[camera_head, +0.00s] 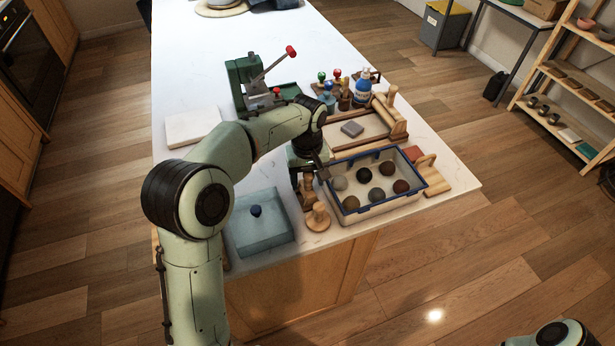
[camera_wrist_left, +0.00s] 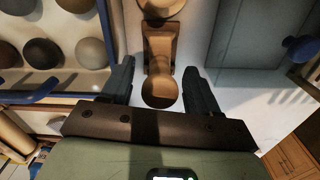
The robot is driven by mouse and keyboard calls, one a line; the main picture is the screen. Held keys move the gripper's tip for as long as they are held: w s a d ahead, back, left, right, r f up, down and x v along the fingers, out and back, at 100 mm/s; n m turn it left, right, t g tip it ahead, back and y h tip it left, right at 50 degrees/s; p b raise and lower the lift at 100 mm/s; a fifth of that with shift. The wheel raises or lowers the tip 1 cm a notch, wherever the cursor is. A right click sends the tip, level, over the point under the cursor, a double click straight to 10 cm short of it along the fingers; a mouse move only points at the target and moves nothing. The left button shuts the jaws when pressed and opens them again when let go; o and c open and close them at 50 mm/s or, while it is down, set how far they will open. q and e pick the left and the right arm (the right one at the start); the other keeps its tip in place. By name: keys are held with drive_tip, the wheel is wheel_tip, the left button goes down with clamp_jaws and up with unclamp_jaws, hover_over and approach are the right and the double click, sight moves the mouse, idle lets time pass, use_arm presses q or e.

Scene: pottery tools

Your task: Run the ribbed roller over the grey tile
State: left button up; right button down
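A small grey tile (camera_head: 352,129) lies flat on a wooden board (camera_head: 340,143) on the white counter. A wooden cylinder (camera_head: 390,117), which looks like the roller, lies at the board's right end; its ribs are too small to make out. My left gripper (camera_head: 307,177) points down left of the blue-rimmed tray, apart from tile and cylinder. In the left wrist view my left gripper (camera_wrist_left: 159,67) is open, its fingers on either side of a wooden knobbed tool (camera_wrist_left: 160,88), with gaps showing. My right gripper is out of view.
A blue-rimmed tray (camera_head: 375,212) with several clay balls stands right of my left gripper. A green press (camera_head: 243,75) and bottles (camera_head: 362,92) stand behind.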

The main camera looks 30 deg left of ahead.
use_arm(q)
wheel_tip(320, 180, up, 12)
drive_tip(key=shift+w+r+p, duration=0.15)
drive_tip(key=shift+r+p, duration=0.1)
drive_tip(key=shift+p, duration=0.9)
drive_tip(key=shift+r, duration=0.45)
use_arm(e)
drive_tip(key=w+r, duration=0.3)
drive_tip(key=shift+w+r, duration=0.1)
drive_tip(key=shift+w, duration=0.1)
